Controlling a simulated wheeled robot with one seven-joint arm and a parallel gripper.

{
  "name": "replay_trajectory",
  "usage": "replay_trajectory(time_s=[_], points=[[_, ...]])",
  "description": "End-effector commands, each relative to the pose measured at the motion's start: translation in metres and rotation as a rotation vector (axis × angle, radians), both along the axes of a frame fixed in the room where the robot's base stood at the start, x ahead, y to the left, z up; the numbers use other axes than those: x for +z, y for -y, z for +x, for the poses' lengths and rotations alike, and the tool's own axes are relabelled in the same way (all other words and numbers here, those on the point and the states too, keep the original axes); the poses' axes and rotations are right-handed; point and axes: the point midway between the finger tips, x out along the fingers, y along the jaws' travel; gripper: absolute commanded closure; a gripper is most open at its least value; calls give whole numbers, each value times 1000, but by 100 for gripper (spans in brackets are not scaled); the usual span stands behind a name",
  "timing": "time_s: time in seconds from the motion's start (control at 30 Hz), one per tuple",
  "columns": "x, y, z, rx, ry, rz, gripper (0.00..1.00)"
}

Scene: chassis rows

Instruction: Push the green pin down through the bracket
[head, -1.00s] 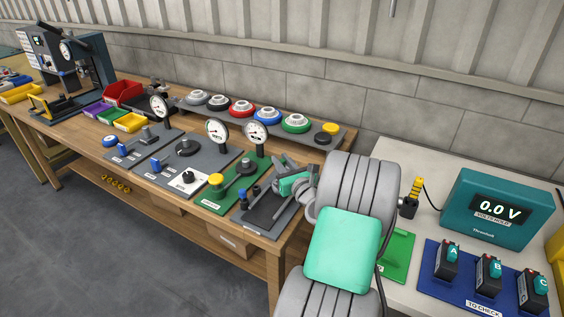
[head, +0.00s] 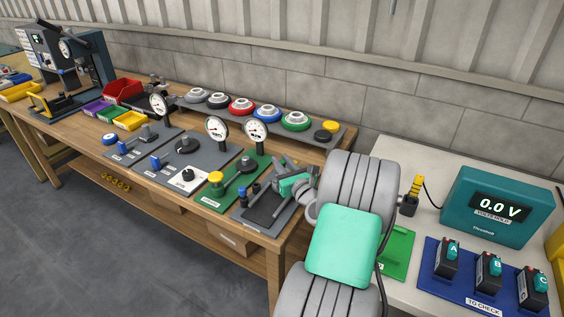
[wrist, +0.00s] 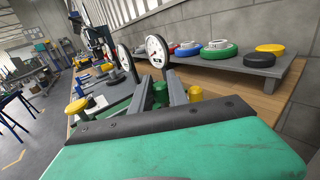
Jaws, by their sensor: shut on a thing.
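My gripper (head: 283,162) is low over the right end of the wooden bench in the head view. In the wrist view its two grey fingers (wrist: 158,76) point away over the bench. A green cylindrical piece, seemingly the green pin (wrist: 160,91), shows between the fingers, and they are shut on it. Its lower end is hidden. A yellow cylinder (wrist: 195,92) stands just right of the right finger, apart from it. I cannot make out the bracket clearly; my gripper hides that part of the bench in the head view.
Dial gauges (head: 255,131) stand close behind and left of my gripper. A grey shelf with coloured round parts (head: 295,121) runs along the back. A dark grey plate (head: 262,212) lies at the bench's front. A teal meter (head: 500,208) stands on the right table.

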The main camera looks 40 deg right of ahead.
Motion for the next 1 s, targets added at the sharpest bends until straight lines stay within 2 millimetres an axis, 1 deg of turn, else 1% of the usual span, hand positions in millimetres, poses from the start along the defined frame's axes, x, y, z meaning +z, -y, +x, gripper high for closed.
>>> replay_trajectory(time_s=[0.3, 0.67, 1.0], points=[[-7, 0, 0, 0, 0, 0, 100], [-7, 0, 0, 0, 0, 0, 100], [-17, 0, 0, 0, 0, 1, 100]])
